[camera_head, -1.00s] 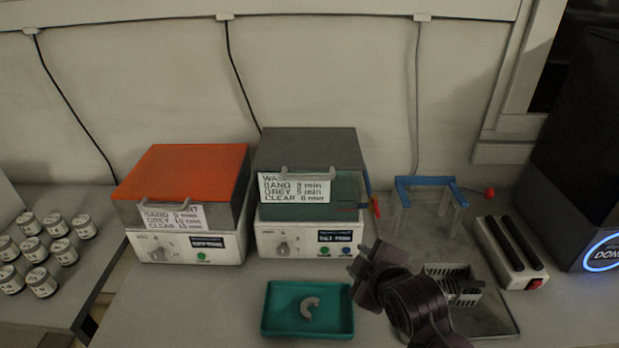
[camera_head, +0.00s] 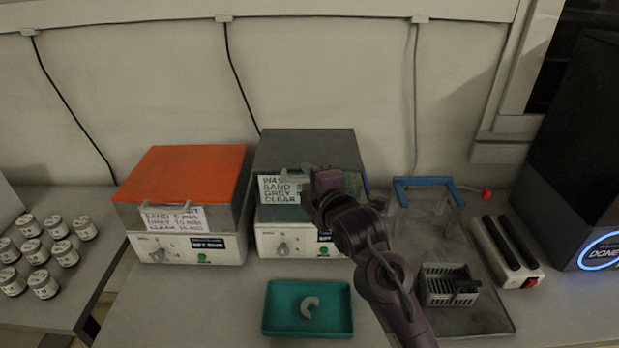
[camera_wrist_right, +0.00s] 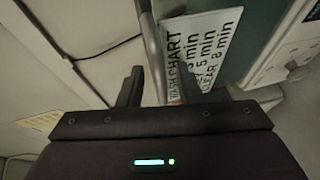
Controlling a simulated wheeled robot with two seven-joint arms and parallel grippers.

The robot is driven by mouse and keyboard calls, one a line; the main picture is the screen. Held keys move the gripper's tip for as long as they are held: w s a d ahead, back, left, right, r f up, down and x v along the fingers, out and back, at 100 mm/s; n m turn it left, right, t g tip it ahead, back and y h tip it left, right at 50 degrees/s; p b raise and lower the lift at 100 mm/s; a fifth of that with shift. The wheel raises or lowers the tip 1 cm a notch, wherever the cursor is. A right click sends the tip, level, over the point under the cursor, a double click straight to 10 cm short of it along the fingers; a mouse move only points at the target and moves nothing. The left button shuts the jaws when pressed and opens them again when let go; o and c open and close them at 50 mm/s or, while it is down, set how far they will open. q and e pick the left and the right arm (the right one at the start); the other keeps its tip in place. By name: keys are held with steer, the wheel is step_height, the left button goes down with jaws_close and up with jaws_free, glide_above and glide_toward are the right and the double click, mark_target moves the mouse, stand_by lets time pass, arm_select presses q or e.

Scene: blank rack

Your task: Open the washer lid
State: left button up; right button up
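The washer (camera_head: 272,215) is the middle machine, with a teal body on a white knobbed base. Its dark grey lid (camera_head: 305,148) is down flat. A white wash chart (camera_head: 280,188) hangs on its front and is partly covered by my right gripper. My right gripper (camera_head: 310,172) is at the front edge of the lid. In the right wrist view its two fingers (camera_wrist_right: 158,82) are apart, and the grey lid handle (camera_wrist_right: 153,45) runs down between them. I cannot tell whether they touch it. My left gripper is not in view.
An orange-lidded machine (camera_head: 185,175) stands close on the left. A teal tray (camera_head: 275,328) with a grey curved part (camera_head: 309,304) lies in front. A blue-topped stand (camera_head: 425,181), a grey basket (camera_head: 445,289) and a two-bar device (camera_head: 508,250) are to the right.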

jaws_close()
stand_by(0.3)
